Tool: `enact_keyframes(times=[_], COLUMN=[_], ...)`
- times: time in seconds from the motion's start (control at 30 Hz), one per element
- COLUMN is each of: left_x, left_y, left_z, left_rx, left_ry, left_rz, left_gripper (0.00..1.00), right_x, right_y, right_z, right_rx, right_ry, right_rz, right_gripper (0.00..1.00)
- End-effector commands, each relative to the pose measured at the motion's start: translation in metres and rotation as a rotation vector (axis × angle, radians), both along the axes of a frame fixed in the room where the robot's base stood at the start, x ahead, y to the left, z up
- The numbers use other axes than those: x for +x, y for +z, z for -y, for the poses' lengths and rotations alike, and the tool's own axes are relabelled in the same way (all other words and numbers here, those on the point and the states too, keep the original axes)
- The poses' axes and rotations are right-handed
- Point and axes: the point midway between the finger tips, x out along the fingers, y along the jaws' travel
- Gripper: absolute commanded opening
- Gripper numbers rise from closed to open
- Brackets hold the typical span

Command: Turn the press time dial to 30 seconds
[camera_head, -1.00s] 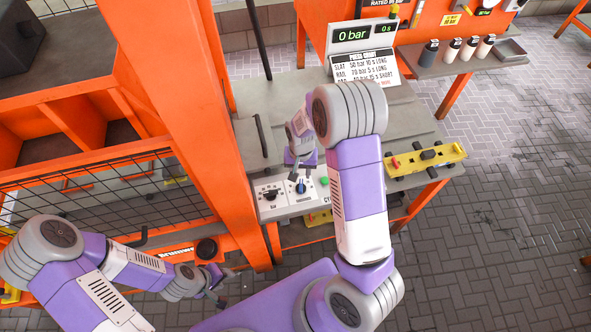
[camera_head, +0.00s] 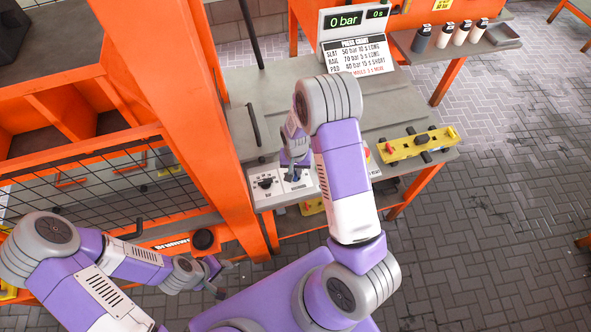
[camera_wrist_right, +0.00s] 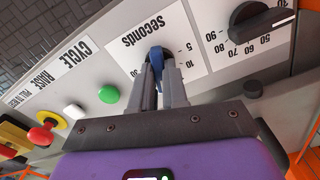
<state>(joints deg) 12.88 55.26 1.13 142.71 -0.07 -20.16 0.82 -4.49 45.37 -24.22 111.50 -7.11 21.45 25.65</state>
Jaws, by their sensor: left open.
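The press time dial is a blue knob (camera_wrist_right: 156,62) on the white plate marked "Seconds" in the right wrist view, where the writing is upside down. My right gripper (camera_wrist_right: 160,75) has its two fingers close along both sides of the knob and appears shut on it. They hide part of the dial's scale; 5 and 10 show beside it. In the head view my right gripper (camera_head: 296,172) reaches down onto the control panel (camera_head: 272,200). My left gripper (camera_head: 220,280) is open and empty, low at the left, away from the panel.
A black bar dial (camera_wrist_right: 262,22) sits beside the time dial. On the other side are a green button (camera_wrist_right: 109,94), a white button (camera_wrist_right: 74,111) and a red emergency knob (camera_wrist_right: 41,135). An orange post (camera_head: 185,100) stands left of the panel.

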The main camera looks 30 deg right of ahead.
Motion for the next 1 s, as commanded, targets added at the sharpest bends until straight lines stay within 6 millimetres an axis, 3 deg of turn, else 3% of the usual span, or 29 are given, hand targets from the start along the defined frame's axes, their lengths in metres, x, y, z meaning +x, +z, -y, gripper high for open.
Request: enact_keyframes(times=[0.53, 1.0], left_x=[0.0001, 0.0], left_y=[0.0001, 0.0051], left_z=[-0.0001, 0.0], left_rx=[0.0, 0.0], left_ry=[0.0, 0.0], left_rz=[0.0, 0.0], left_gripper=[0.43, 0.43], right_x=[-0.0002, -0.0003], right_y=[0.0004, 0.0011], right_z=[-0.0001, -0.0001], right_rx=[0.001, -0.001], right_ry=[-0.078, -0.47], right_rz=[-0.001, -0.002], right_gripper=[0.0, 0.0])
